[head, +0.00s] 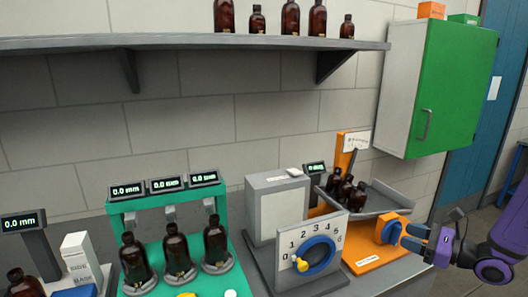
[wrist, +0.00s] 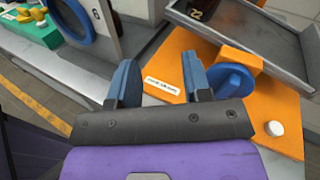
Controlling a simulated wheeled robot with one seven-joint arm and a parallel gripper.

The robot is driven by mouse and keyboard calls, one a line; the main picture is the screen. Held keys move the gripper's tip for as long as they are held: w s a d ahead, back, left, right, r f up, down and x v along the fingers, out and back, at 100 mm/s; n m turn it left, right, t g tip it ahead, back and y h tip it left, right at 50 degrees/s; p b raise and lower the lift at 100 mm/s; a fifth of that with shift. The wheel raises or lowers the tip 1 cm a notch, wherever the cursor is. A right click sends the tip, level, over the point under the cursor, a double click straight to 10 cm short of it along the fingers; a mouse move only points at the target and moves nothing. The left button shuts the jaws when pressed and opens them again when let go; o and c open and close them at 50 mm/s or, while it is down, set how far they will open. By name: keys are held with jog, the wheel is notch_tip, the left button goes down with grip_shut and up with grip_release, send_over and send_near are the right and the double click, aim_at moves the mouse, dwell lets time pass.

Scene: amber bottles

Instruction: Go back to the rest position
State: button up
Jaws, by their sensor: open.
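My gripper (head: 418,240) is at the right in the head view, with blue fingers and a purple arm behind it. In the wrist view my gripper (wrist: 160,82) is open, with nothing between its two blue fingers. It is near the blue knob (head: 390,231) on the orange base (head: 372,258). In the wrist view the blue knob (wrist: 232,80) lies just beyond the right finger; I cannot tell whether they touch. The orange base (wrist: 190,52) lies beneath and beyond the fingers.
A grey tilted tray (head: 385,203) holds several amber bottles (head: 343,190). A dial panel (head: 310,255) with a blue ring stands left of the orange base. A green stand (head: 115,222) holds three bottles. A shelf (head: 190,41) and green cabinet (head: 455,85) are above.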

jog(key=s+a+r+n+g+h, duration=0.3)
jog(key=s+a+r+n+g, duration=0.8)
jog(key=a+r+n, duration=0.25)
jog(key=s+d+r+n+t+h, duration=0.2)
jog(key=s+r+n+t+h, duration=0.2)
jog(key=s+r+n+h, duration=0.5)
jog(key=s+r+n, duration=0.2)
jog(key=s+r, duration=0.1)
jog(key=s, duration=0.1)
jog(key=shift+d+t+h, duration=0.3)
jog(key=shift+d, duration=0.1)
jog(key=shift+w+f, duration=0.1)
jog(key=shift+f, duration=0.05)
dwell(0.7)
